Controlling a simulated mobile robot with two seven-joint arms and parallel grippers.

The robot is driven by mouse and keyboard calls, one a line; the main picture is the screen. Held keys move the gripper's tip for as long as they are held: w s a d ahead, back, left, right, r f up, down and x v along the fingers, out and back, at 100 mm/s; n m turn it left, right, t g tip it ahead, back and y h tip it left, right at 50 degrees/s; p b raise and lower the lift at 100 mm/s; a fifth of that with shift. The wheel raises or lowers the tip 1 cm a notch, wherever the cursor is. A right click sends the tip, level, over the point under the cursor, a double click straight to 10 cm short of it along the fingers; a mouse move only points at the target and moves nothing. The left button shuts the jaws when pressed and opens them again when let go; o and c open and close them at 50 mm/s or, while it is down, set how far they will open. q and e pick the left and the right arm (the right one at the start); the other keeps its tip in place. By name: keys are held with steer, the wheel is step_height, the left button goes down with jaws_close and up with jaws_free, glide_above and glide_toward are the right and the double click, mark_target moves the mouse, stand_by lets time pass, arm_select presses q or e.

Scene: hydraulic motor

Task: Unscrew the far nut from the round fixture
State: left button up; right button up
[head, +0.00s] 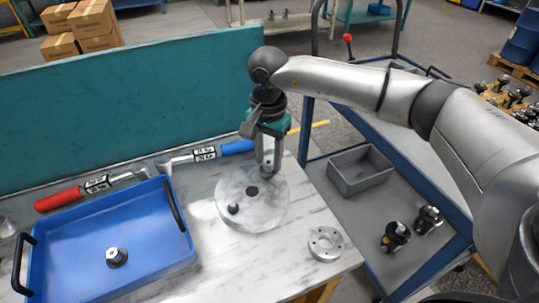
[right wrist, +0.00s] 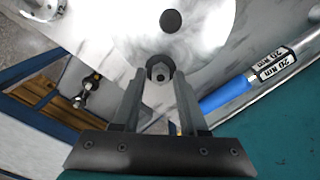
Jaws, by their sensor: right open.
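The round fixture (head: 240,180) is a pale disc on the marbled table top, with a dark central hole. A dark near nut (head: 233,209) sits on its front left part. My right gripper (head: 268,167) points down over the far edge of the fixture and partly hides the far nut in the head view. In the right wrist view the far nut (right wrist: 160,74) is a grey hex nut lying between the tips of the open fingers (right wrist: 158,92), with a gap on each side. The fixture (right wrist: 205,55) also shows there. My left gripper is not in view.
A blue tray (head: 62,232) at left holds one dark nut (head: 117,258). A red-handled wrench (head: 60,199) and a blue-handled wrench (head: 236,147) lie before the teal panel (head: 130,110). A metal flange (head: 326,244) sits front right. A cart with a grey bin (head: 361,176) stands right.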

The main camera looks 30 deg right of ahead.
steer(key=shift+a+m, duration=0.15)
steer(key=shift+m, duration=1.05)
steer(key=m+p, duration=0.1)
steer(key=m, duration=0.3)
jaws_close()
steer(key=n+b, duration=0.1)
steer(key=n, duration=0.3)
steer(key=shift+d, duration=0.2)
jaws_free()
